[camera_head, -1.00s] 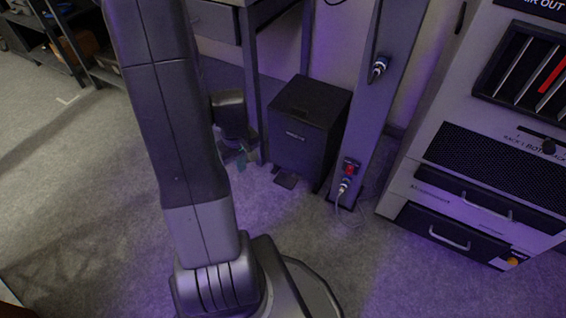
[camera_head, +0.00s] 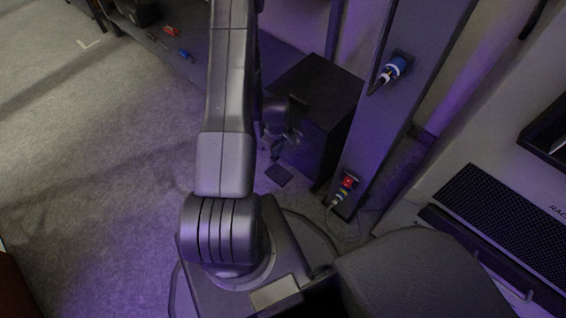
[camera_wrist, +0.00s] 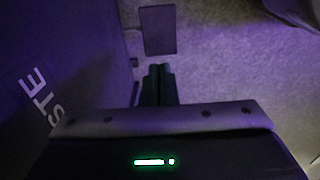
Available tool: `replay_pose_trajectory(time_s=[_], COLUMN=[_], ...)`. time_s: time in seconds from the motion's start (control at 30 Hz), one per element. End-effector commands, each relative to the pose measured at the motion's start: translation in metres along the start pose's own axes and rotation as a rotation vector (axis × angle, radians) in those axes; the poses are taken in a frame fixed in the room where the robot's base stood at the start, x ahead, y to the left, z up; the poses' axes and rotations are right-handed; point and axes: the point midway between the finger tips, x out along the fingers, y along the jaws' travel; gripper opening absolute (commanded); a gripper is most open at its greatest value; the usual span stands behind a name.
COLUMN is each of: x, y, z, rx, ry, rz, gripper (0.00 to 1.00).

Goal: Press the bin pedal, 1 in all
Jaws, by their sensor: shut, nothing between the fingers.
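The bin is a dark box (camera_head: 318,97) standing on the floor left of the purple-lit post. In the wrist view its side (camera_wrist: 60,60) fills the left, with pale lettering that reads "STE". The pedal (camera_head: 279,175) is a small dark flat plate low at the bin's front. In the wrist view the pedal (camera_wrist: 158,30) lies just beyond my fingertips, with a visible gap in the picture. My gripper (camera_wrist: 159,70) is shut and empty, beside the bin. In the head view my gripper (camera_head: 277,155) is small and dim, close above the pedal.
The post (camera_head: 400,100) carries a blue-and-white connector (camera_head: 395,68) and a red connector (camera_head: 348,181) with a cable. Red (camera_head: 171,31) and blue (camera_head: 185,55) small items lie on a shelf. Carpet at left is clear.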

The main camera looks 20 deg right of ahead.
Motion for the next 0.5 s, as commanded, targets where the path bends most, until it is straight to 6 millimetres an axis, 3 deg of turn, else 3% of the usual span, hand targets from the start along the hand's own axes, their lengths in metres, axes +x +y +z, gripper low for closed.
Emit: replay_pose_trajectory(time_s=[0.5], x=[0.0108], y=[0.0009], z=[0.0020], rx=[-0.004], ry=[0.000], rz=[0.000], gripper=[0.00])
